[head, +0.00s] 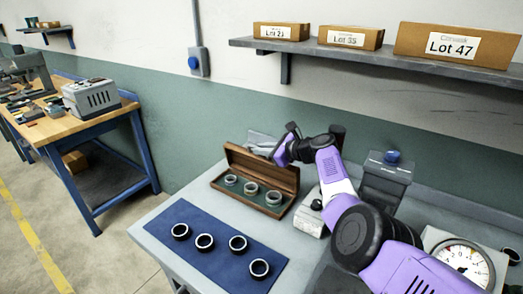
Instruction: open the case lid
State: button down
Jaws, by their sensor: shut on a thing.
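A brown wooden case (247,197) sits on the grey workbench, left of my arm. Its lid (262,170) stands raised at the back, and the green inside shows. Three metal rings (251,188) sit in a row in the case. My gripper (277,154) is at the top edge of the lid, shut on it. My own wrist partly covers this spot, so the exact contact of the fingertips is hard to see.
A blue mat (215,265) with several dark-rimmed rings lies in front of the case. A grey device with a blue knob (392,157) stands right of my arm, and a dial gauge (463,262) is at the lower right. A shelf (370,56) with boxes hangs above.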

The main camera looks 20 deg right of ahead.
jog(key=shift+f, duration=0.15)
jog(key=c, duration=1.5)
grip_release()
notch_tip(320, 180, up, 20)
jog(key=b, duration=0.1)
